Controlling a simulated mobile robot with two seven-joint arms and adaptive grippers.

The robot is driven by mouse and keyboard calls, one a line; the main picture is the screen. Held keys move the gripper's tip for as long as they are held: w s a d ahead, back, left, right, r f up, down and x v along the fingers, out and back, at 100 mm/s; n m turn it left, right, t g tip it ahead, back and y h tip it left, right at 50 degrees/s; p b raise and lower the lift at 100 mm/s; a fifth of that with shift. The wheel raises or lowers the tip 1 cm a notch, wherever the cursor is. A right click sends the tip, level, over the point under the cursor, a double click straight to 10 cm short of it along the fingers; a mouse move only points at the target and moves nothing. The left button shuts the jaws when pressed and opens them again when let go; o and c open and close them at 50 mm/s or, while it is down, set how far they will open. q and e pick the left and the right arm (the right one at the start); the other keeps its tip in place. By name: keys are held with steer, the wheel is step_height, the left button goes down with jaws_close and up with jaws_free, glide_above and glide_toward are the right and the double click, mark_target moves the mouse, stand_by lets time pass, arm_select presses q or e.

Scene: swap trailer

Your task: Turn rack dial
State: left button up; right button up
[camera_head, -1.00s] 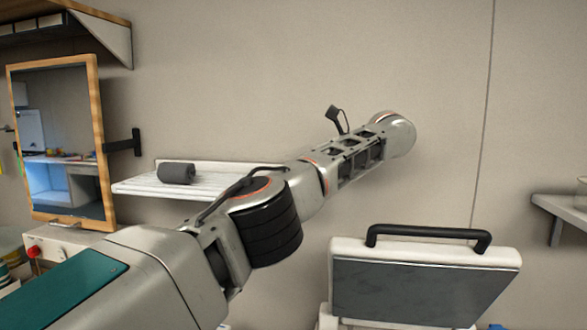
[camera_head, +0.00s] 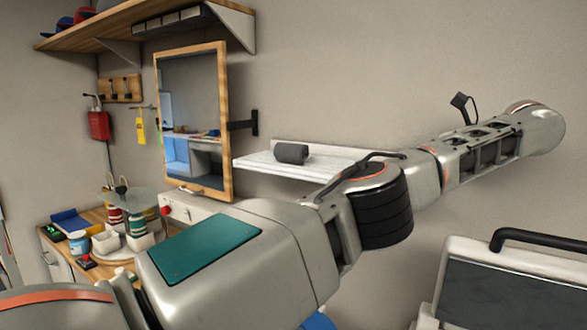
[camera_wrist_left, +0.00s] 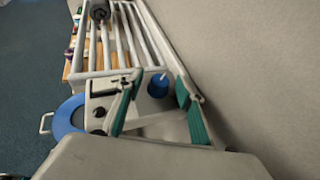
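The white slatted rack (camera_head: 262,161) is on the back wall, with a dark grey roll (camera_head: 291,153) on it. A rack with white bars also shows in the left wrist view (camera_wrist_left: 78,62). A red knob (camera_head: 165,210) is on a white box (camera_head: 195,205) below the mirror; I cannot tell whether it is the rack dial. My left arm reaches across to the right; its gripper is hidden in the head view. In the left wrist view, my left gripper (camera_wrist_left: 159,78) is open, with a blue round part (camera_wrist_left: 158,88) between or beyond its fingertips. My right gripper is not in view.
A wood-framed mirror (camera_head: 193,115) stands left of the rack. A wooden shelf (camera_head: 120,25) is above it. A cluttered counter (camera_head: 90,215) is at the lower left. A white case (camera_head: 520,265) with a black handle is at the lower right. The wall is close on the right in the wrist view.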

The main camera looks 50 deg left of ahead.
arm_select(q)
steer(key=shift+a+m+t+b, duration=0.1)
steer(key=shift+m+t+b, duration=0.25)
steer(key=shift+m+t, duration=0.3)
steer(key=shift+s+m+t+h, duration=0.15)
steer(key=shift+m+t+h, duration=0.15)
steer(key=shift+m+t, duration=0.35)
